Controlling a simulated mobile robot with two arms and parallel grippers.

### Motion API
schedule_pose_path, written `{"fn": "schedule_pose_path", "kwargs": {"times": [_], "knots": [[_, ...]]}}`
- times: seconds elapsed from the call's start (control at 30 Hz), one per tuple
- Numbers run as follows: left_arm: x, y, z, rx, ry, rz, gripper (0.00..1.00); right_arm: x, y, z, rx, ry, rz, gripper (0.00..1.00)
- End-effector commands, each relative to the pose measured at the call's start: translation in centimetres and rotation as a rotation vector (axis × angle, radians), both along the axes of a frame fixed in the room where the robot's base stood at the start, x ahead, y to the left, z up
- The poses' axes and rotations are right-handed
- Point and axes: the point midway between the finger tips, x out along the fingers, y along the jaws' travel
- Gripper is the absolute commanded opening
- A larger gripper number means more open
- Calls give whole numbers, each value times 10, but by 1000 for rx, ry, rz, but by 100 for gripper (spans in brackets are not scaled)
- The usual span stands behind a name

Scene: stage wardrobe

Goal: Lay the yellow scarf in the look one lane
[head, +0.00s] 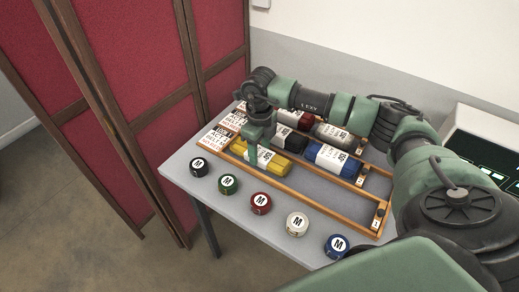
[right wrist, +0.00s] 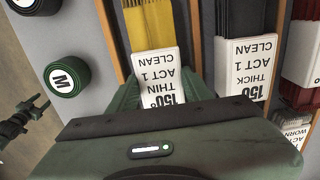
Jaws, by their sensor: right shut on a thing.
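The yellow scarf (head: 277,166) is a folded bundle with a white label, in the left part of the front lane (head: 335,205) of a wooden rack. The tag at that lane's right end seems to read 1. My right gripper (head: 261,150) points down over the scarf and is shut on it. In the right wrist view its fingers sit at either side of the label (right wrist: 158,80), which reads thin, act 1, clean. The yellow cloth (right wrist: 150,25) extends past the label, between two wooden rails. My left gripper does not show in the head view.
Blue (head: 333,158), black, dark red (head: 297,118) and grey bundles lie in the lanes behind. A red folding screen (head: 150,60) stands left. A screened device (head: 488,150) is at right.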

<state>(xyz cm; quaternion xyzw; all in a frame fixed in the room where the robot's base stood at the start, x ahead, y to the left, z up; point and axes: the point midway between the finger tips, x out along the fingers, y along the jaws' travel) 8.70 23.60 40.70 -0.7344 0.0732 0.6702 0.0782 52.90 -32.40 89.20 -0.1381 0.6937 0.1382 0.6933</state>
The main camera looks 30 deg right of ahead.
Motion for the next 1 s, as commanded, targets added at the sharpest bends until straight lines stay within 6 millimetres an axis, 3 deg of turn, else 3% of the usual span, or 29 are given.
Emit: {"fn": "schedule_pose_path", "kwargs": {"times": [0.1,0.13,0.17,0.6,1.0], "knots": [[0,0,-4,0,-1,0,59,0,0,-4,0,0,0,7],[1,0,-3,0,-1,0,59,0,0,-3,0,0,0,55],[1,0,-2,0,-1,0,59,0,0,-2,0,0,0,58],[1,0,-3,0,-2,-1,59,1,0,7,2,-4,-1,58],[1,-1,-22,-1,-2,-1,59,1,0,88,1,-6,-1,58]]}}
